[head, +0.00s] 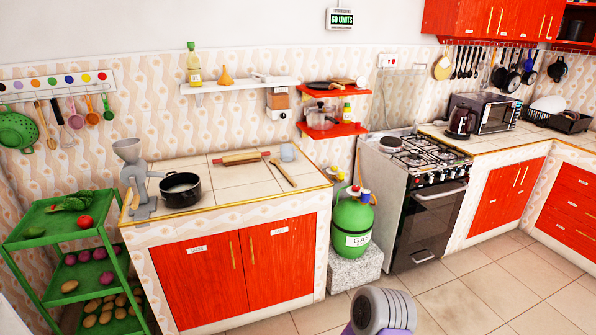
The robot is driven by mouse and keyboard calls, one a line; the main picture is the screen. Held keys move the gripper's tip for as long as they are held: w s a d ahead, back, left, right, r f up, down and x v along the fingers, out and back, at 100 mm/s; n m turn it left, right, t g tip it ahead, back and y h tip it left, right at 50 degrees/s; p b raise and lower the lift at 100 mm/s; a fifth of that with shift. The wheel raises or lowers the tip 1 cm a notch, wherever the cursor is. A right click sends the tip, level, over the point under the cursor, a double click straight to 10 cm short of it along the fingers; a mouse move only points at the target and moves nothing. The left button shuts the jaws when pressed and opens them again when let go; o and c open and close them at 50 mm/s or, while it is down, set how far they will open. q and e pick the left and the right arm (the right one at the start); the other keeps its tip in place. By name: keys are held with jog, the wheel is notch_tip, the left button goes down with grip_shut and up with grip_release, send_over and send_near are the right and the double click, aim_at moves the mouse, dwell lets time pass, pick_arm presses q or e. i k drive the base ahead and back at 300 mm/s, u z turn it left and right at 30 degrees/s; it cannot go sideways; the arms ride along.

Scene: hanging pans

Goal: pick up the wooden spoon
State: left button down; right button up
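A long thin wooden spoon (284,174) lies at a slant on the tiled counter top, near its right end. It is close to the rolling pin and a little below the grey mug in the picture. Other long-handled utensils, some of them wooden-looking (45,126), hang from the rack on the left wall. Neither of my grippers shows in the head view. Nothing is seen touching the spoon.
The tiled counter (222,184) also bears a rolling pin (240,158), a black pot (180,190), a grey grinder (130,172) and a mug (288,152). A green gas cylinder (353,222) and stove (418,200) stand right. The floor in front is clear.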

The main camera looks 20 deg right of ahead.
aim_at(274, 161)
jog(key=z, duration=0.85)
jog(key=i, duration=0.95)
jog(key=z, duration=0.35)
jog(key=i, duration=0.95)
jog(key=u, duration=0.6)
